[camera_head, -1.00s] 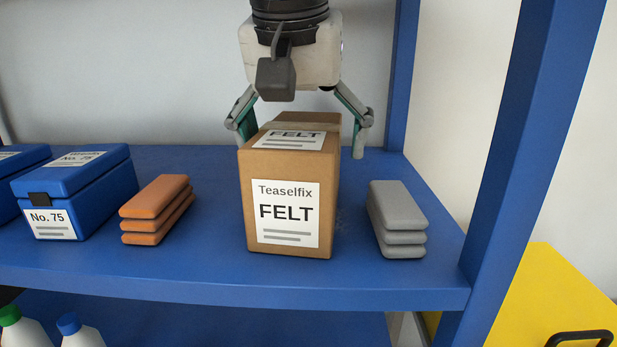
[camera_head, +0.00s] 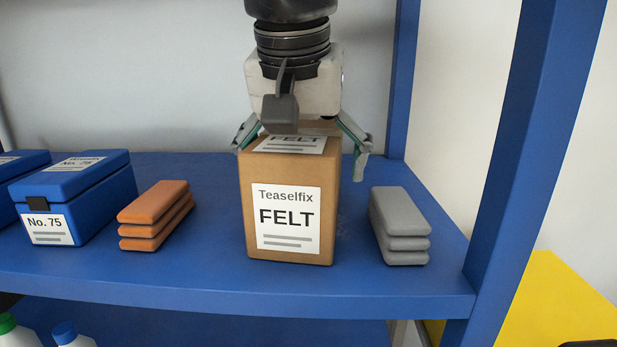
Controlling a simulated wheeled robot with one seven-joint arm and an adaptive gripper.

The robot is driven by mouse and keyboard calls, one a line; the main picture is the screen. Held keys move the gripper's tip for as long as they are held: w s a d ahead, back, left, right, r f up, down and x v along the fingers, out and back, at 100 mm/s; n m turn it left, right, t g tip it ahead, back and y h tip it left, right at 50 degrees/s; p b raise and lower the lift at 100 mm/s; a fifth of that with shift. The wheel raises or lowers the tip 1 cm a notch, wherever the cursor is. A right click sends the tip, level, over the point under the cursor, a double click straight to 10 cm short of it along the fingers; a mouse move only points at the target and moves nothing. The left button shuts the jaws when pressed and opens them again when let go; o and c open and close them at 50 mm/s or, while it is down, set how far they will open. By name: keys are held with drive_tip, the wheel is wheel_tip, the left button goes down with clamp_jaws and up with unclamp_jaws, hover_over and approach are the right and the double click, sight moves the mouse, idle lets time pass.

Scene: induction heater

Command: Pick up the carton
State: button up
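The carton (camera_head: 290,209) is a tall brown box with a white Teaselfix FELT label on its front and another on top. It stands upright on the blue shelf (camera_head: 220,290). My gripper (camera_head: 302,165) is above and around the far part of the carton, with its fingers spread wide, one on each side. The right fingertip shows a gap from the carton's side. The gripper body hides part of the carton's top.
An orange stack of blocks (camera_head: 155,215) lies left of the carton, and a grey stack (camera_head: 400,226) lies right. Blue No. 75 boxes (camera_head: 75,195) stand further left. A blue post (camera_head: 530,150) rises at right. Bottles (camera_head: 70,335) show below.

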drive_tip(key=c, duration=1.3)
drive_tip(key=shift+r, duration=0.1)
